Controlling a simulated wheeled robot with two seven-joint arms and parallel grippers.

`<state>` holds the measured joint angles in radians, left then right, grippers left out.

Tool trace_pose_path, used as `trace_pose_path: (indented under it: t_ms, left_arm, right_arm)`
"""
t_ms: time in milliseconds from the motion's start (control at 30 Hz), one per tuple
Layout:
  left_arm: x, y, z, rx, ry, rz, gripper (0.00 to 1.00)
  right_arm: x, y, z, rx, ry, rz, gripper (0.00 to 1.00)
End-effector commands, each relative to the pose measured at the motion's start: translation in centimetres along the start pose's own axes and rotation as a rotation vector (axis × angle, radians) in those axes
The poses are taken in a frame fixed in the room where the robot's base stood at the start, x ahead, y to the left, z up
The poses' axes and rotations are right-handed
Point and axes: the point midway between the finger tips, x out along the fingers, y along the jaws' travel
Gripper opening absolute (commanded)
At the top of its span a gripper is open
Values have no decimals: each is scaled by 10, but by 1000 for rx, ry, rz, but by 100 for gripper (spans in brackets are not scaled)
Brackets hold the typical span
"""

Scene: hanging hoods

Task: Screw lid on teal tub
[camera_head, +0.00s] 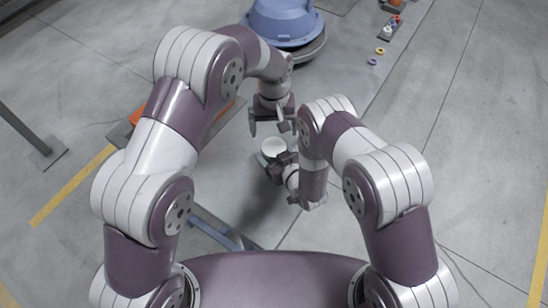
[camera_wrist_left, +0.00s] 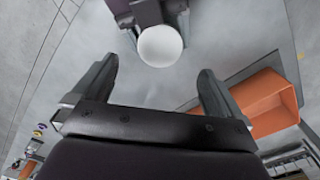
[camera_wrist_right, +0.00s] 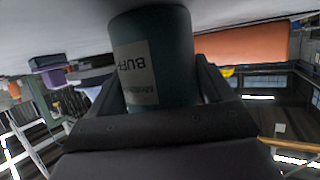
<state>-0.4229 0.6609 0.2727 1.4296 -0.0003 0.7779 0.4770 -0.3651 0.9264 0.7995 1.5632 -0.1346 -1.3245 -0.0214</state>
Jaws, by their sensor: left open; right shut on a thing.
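The teal tub (camera_wrist_right: 165,60) shows large in the right wrist view, with a pale label with dark print on its side. My right gripper (camera_head: 275,161) is shut on it, one finger on each side. A round white disc (camera_head: 273,147) covers the tub's top in the head view and also shows in the left wrist view (camera_wrist_left: 160,46). I cannot tell whether it is a separate lid or how it is seated. My left gripper (camera_head: 268,127) is open and empty, just above and beyond the disc, with its fingers apart.
A blue rounded machine (camera_head: 283,20) stands on the floor at the back. Small coloured rings (camera_head: 380,51) lie at the back right. An orange box (camera_wrist_left: 266,98) shows in the left wrist view. The grey floor to the right is clear.

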Motion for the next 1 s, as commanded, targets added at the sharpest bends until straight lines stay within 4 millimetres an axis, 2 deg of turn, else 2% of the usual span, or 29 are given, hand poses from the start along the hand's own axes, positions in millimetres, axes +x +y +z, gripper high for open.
trace_pose_path:
  t_ms: [100, 233, 367, 600, 633, 667, 700, 1000]
  left_arm:
    - [-24, 0, -1, 0, 3, 1, 100]
    - [-40, 0, 0, 0, 1, 0, 100]
    - [-47, 0, 0, 0, 1, 0, 100]
    - [-48, 0, 0, 0, 0, 0, 100]
    - [-48, 0, 0, 0, 0, 0, 100]
    - [-48, 0, 0, 0, 0, 0, 100]
    - [-48, 0, 0, 0, 0, 0, 100]
    - [-46, 0, 0, 0, 0, 0, 100]
  right_arm:
    - [0, 0, 0, 0, 0, 0, 0]
    - [0, 0, 0, 0, 0, 0, 0]
    - [0, 0, 0, 0, 0, 0, 0]
    - [0, 0, 0, 0, 0, 1, 0]
    - [0, 0, 0, 0, 0, 1, 83]
    - [0, 0, 0, 0, 0, 1, 93]
    - [0, 0, 0, 0, 0, 1, 100]
    - [-5, 0, 1, 0, -2, 1, 100]
